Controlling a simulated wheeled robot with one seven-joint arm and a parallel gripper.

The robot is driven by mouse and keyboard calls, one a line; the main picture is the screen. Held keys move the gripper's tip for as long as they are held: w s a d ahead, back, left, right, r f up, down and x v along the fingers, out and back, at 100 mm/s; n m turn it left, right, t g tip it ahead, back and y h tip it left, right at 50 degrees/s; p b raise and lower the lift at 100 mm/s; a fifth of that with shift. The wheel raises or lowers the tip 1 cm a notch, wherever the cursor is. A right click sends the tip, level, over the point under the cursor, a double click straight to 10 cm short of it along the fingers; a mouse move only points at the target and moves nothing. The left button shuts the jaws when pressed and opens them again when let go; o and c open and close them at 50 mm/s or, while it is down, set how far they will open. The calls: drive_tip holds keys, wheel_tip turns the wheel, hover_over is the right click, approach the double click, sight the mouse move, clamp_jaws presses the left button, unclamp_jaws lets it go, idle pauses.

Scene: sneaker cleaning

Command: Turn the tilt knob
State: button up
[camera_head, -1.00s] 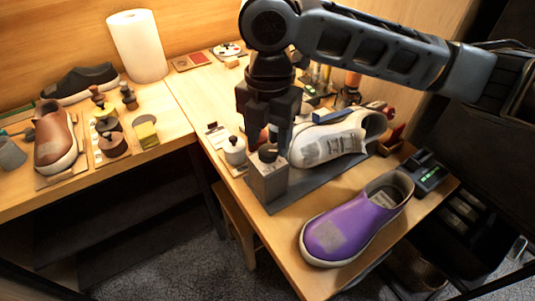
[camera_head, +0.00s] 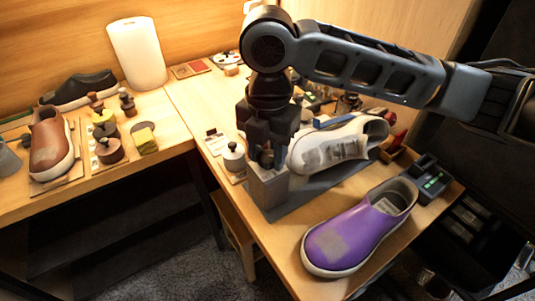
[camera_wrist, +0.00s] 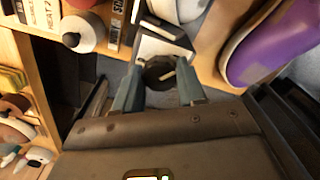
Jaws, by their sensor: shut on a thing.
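The tilt knob (camera_wrist: 158,72) is black and round with a pale pointer line. It sits on top of a grey block (camera_head: 267,190) at the near left end of the grey stand. My gripper (camera_wrist: 159,84) reaches down from above and is shut on the knob, one finger on each side in the wrist view. In the head view my gripper (camera_head: 266,157) mostly hides the knob. A white sneaker (camera_head: 335,145) with grey scuffs is on the stand, just right of my gripper.
A purple slip-on shoe (camera_head: 360,232) lies near the front edge. A white jar with a dark lid (camera_head: 234,158) stands close left of the block. A dark device with a green display (camera_head: 433,182) is at the right.

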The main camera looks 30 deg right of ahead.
drive_tip(key=shift+r+m+p, duration=0.1)
drive_tip(key=shift+m+p, duration=0.95)
drive_tip(key=shift+m, duration=0.35)
drive_tip(key=shift+m+p, duration=0.3)
drive_tip(key=shift+m, duration=0.3)
drive_tip(key=shift+m+p, duration=0.45)
drive_tip(key=shift+m, duration=0.05)
drive_tip(key=shift+m+p, duration=0.9)
drive_tip(key=shift+m, duration=0.6)
